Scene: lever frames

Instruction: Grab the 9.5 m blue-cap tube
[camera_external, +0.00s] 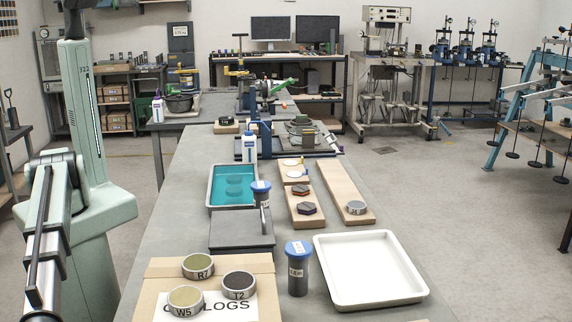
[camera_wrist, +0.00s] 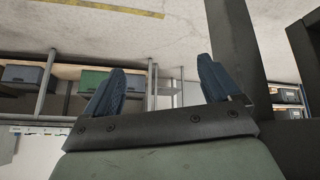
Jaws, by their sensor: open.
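Two dark tubes with blue caps stand upright on the grey bench in the external view. The nearer tube (camera_external: 298,270) is beside the white tray, with a pale label too small to read surely. The farther tube (camera_external: 261,195) stands by the teal-filled tray, its lower part partly hidden by a grey upright piece. I cannot tell which is marked 9.5 m. My gripper (camera_wrist: 162,65) shows in the wrist view with two blue fingers apart and nothing between them. In the external view my arm is at the left, away from both tubes; its fingers cannot be made out.
The empty white tray (camera_external: 368,268) lies right of the nearer tube. A dark flat plate (camera_external: 240,238), the teal tray (camera_external: 216,205) and wooden boards (camera_external: 340,192) with samples lie farther back.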

